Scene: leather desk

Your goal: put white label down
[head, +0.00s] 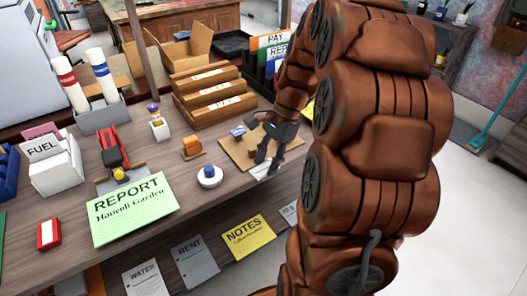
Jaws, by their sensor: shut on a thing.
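My gripper (267,163) is at the desk's front edge, right of centre in the head view, pointing down. It is shut on a small flat white piece, which I take to be the white label (260,170). The label shows at the fingertips, over or on the front part of a tan board (232,151). I cannot tell whether it touches the board. My fingers hide part of it.
A white round piece with a blue top (209,177), an orange block (191,147) and a green REPORT pad (134,208) stand to the left. Wooden drawers (213,96) and file folders (270,42) are behind. Papers hang on the desk front, including yellow NOTES (248,239).

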